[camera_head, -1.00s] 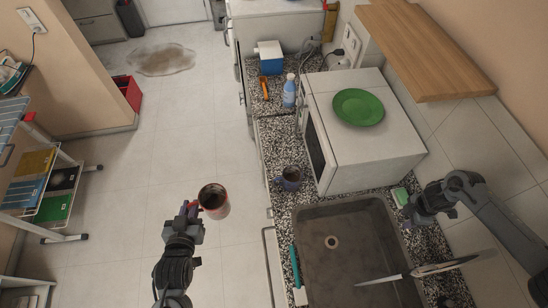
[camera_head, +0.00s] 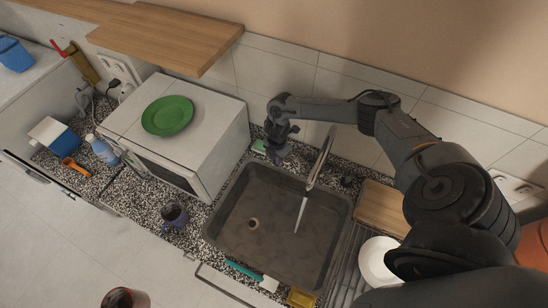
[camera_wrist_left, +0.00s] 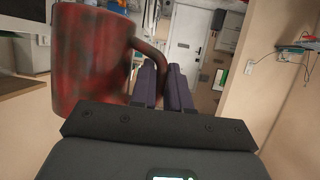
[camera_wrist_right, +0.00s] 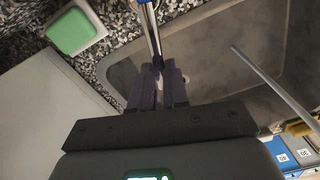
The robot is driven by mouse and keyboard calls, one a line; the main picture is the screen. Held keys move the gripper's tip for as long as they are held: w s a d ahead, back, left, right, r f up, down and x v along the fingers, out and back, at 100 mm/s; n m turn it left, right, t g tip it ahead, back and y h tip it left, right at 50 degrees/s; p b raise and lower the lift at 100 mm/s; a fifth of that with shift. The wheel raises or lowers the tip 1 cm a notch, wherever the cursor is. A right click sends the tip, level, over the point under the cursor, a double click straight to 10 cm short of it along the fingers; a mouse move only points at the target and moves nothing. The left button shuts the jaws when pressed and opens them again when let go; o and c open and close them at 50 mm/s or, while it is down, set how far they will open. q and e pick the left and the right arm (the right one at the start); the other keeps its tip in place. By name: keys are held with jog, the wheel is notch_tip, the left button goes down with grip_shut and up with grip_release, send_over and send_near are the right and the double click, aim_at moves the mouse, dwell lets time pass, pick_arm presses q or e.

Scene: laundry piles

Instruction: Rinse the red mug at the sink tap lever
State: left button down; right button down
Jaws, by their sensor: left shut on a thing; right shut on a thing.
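The red mug (camera_head: 126,299) is cut by the bottom edge of the head view, left of the sink. In the left wrist view the worn red mug (camera_wrist_left: 90,58) fills the upper left. My left gripper (camera_wrist_left: 165,72) is shut on its handle; this gripper is out of the head view. My right gripper (camera_head: 278,156) is at the sink's back left corner. In the right wrist view its fingers (camera_wrist_right: 158,72) are closed on a chrome bar, apparently the tap lever (camera_wrist_right: 149,30). The chrome tap (camera_head: 320,158) stands behind the sink (camera_head: 232,200). A pale streak like running water hangs below it.
A green sponge (camera_head: 258,147) lies beside my right gripper. A dark blue mug (camera_head: 173,216) stands on the counter left of the sink. A microwave (camera_head: 213,120) carries a green plate (camera_head: 167,116). A white plate (camera_head: 378,262) is right of the sink. A wooden shelf (camera_head: 165,35) overhangs the back.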

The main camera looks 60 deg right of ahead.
pick_arm(q)
jog(key=shift+r, duration=0.1)
pick_arm(e)
jog(key=shift+s+n, duration=0.3)
jog(key=shift+n, duration=0.1)
jog(key=c, duration=1.1)
grip_release()
jog(key=shift+r, duration=0.1)
pick_arm(q)
jog(key=shift+f+b, duration=0.55)
pick_arm(e)
notch_tip(320, 180, up, 12)
jog(key=shift+f, duration=0.1)
